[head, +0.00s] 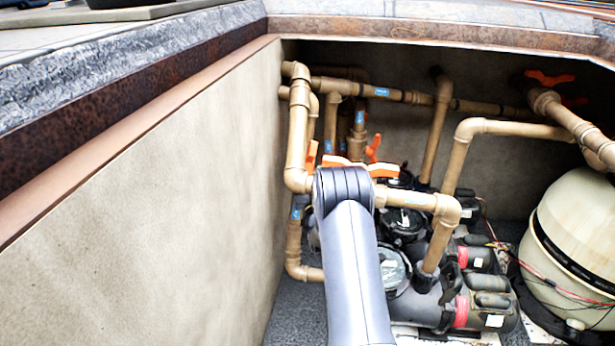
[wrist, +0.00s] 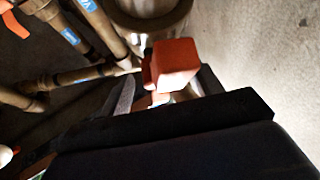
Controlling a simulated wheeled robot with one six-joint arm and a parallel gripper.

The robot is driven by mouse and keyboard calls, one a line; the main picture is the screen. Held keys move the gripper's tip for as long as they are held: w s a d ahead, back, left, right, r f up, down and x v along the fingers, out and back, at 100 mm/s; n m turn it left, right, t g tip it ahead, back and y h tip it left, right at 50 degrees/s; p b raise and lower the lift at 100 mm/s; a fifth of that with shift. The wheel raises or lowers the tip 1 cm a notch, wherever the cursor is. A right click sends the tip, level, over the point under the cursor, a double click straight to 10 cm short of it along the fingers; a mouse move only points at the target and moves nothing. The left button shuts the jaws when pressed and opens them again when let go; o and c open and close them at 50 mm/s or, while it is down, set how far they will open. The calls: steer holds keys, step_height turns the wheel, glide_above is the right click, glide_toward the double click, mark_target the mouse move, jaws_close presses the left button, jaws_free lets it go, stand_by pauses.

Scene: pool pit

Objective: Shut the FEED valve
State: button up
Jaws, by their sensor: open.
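Several orange valve handles show on the tan pipes in the head view; I cannot read a FEED label on any. One handle (head: 383,170) lies along a horizontal pipe just right of my arm's end, and another (head: 373,148) stands upright behind it. My arm hides my gripper in the head view. In the wrist view, my open gripper (wrist: 165,88) has an orange-red valve handle (wrist: 175,62) between or just beyond its fingertips. The handle's end faces the camera. I cannot tell whether the fingers touch it.
Tan pipes with blue labels (head: 381,92) crowd the pit. A beige wall (head: 150,190) stands close on the left. Black pumps (head: 440,300) lie below, and a round cream tank (head: 575,240) stands at right. Another orange handle (head: 548,78) is at upper right.

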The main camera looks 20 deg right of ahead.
steer(key=shift+w+d+r, duration=0.1)
steer(key=shift+w+r, duration=0.15)
steer(key=shift+w, duration=0.25)
jaws_close()
stand_by(0.4)
